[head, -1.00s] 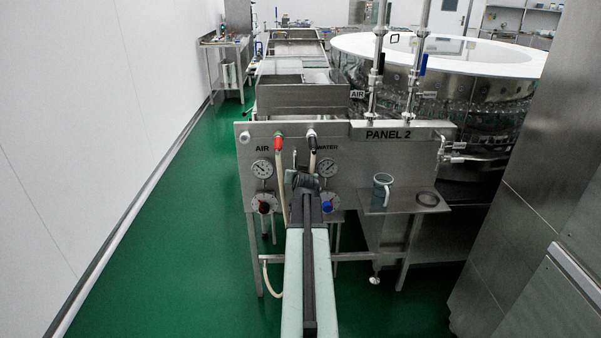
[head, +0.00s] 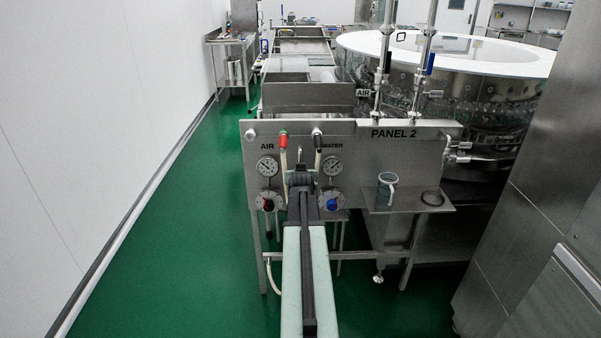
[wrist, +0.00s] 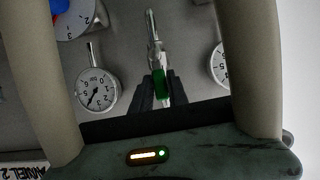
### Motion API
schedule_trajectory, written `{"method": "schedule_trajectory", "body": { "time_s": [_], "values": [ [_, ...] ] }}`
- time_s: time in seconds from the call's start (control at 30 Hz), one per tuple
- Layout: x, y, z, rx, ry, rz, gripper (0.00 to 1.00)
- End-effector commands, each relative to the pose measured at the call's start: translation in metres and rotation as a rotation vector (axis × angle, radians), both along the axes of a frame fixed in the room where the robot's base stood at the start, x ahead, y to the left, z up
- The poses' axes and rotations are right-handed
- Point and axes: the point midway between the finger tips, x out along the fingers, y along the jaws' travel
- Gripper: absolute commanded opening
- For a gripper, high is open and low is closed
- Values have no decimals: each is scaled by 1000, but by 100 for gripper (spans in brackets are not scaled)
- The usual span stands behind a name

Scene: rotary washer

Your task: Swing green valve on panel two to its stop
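The green valve handle (wrist: 160,84) shows in the wrist view as a green sleeve on a metal lever, between two pressure gauges on the panel. My gripper (wrist: 158,84) has its two dark fingers on either side of the green sleeve, close against it with no clear gap. The metal part of the lever runs upward from the sleeve in that view. In the head view my gripper (head: 300,178) is at panel two (head: 375,150), between the gauges, and my arm hides the valve.
The left gauge (head: 267,166) and right gauge (head: 332,166) flank my gripper, with a red knob (head: 267,204) and a blue knob (head: 332,204) below. Hoses hang close by.

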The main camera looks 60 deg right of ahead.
Motion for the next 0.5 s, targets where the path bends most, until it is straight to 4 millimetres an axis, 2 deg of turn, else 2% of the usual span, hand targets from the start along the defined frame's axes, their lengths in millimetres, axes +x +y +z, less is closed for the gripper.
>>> {"method": "schedule_trajectory", "body": {
  "time_s": [0.37,0.5],
  "values": [
    [0,0,1,-2,-4,0,38],
    [-6,9,7,-2,-4,0,38]
  ]
}}
